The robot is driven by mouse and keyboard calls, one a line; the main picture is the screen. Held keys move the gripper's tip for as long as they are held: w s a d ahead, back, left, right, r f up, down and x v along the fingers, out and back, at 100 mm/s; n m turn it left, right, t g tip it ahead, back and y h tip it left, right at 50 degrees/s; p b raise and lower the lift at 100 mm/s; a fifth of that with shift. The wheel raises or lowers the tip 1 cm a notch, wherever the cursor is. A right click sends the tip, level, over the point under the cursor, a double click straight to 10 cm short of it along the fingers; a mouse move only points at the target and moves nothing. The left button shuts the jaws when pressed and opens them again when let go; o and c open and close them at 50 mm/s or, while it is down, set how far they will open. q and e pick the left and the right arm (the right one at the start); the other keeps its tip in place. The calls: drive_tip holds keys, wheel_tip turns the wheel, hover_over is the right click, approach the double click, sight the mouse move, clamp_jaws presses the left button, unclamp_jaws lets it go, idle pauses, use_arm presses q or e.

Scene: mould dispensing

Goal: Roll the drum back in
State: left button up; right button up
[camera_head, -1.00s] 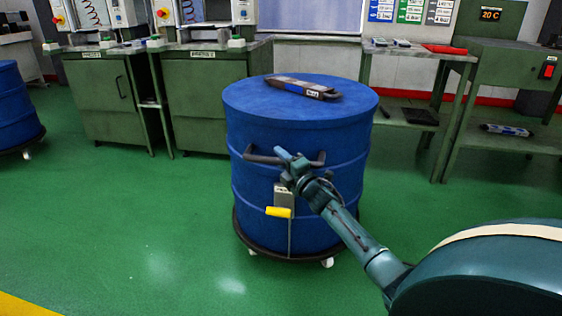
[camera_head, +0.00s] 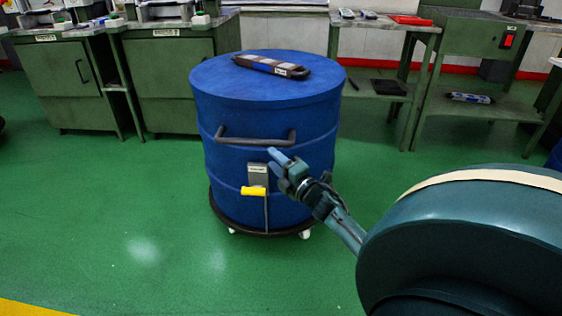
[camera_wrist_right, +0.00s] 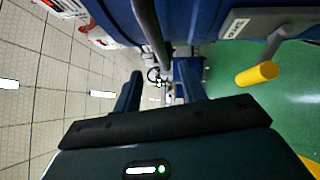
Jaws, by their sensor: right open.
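The blue drum (camera_head: 225,125) stands upright on a dark wheeled base (camera_head: 250,230) with white casters. A dark bar handle (camera_head: 255,140) runs across its front. Below it are a grey labelled plate (camera_head: 257,173) and a lever with a yellow grip (camera_head: 253,191). My right gripper (camera_head: 274,160) is open and empty, just below and right of the handle in the head view. In the right wrist view the open fingers (camera_wrist_right: 160,88) point toward the dark handle bar (camera_wrist_right: 149,28), which lies ahead of the gap. The yellow grip (camera_wrist_right: 257,74) is to their right. My left gripper is out of view.
A dark flat device (camera_head: 272,65) lies on the drum lid. Green cabinets (camera_head: 65,85) stand behind on the left, and a green workbench (camera_head: 425,110) stands behind on the right. Green floor (camera_head: 90,215) is clear in front and to the left.

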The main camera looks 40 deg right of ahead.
drive_tip(key=shift+s+a+f, duration=0.1)
drive_tip(key=shift+s+f, duration=0.05)
drive_tip(key=shift+s, duration=0.95)
